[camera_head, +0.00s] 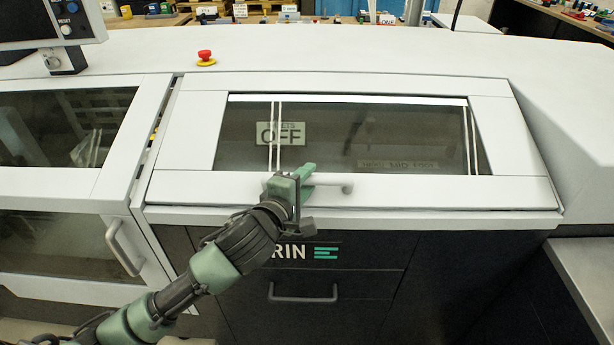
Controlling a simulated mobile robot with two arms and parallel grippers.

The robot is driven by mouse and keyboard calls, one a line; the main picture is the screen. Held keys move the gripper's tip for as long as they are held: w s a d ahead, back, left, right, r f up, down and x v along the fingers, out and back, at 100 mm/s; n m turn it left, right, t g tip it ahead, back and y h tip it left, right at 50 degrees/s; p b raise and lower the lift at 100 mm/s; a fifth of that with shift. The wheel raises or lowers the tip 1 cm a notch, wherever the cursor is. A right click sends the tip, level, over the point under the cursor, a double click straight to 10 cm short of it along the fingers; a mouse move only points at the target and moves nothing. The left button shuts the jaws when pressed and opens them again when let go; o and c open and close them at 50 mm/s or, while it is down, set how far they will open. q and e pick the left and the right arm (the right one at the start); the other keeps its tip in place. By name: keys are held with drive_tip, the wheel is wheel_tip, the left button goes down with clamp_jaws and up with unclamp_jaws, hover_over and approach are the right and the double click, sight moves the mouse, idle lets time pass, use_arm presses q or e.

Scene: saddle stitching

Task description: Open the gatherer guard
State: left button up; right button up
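The gatherer guard (430,192) is a white-framed cover with a dark see-through window, on the front of the white machine. It lies shut on the sloped face. My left gripper (304,178) is at the left part of this handle and hides that end. I cannot tell whether its fingers are around the handle or only beside it. My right gripper is not in view.
A second windowed cover with a vertical handle (124,248) is at the left. A red emergency button (206,57) sits on the machine top. A control panel (50,22) is at upper left. A drawer handle (303,294) is below the guard. Workbenches with small items stand behind.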

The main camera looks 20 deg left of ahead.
use_arm(q)
drive_tip(key=shift+w, duration=0.1)
clamp_jaws()
drive_tip(key=shift+f, duration=0.15)
idle(1.3)
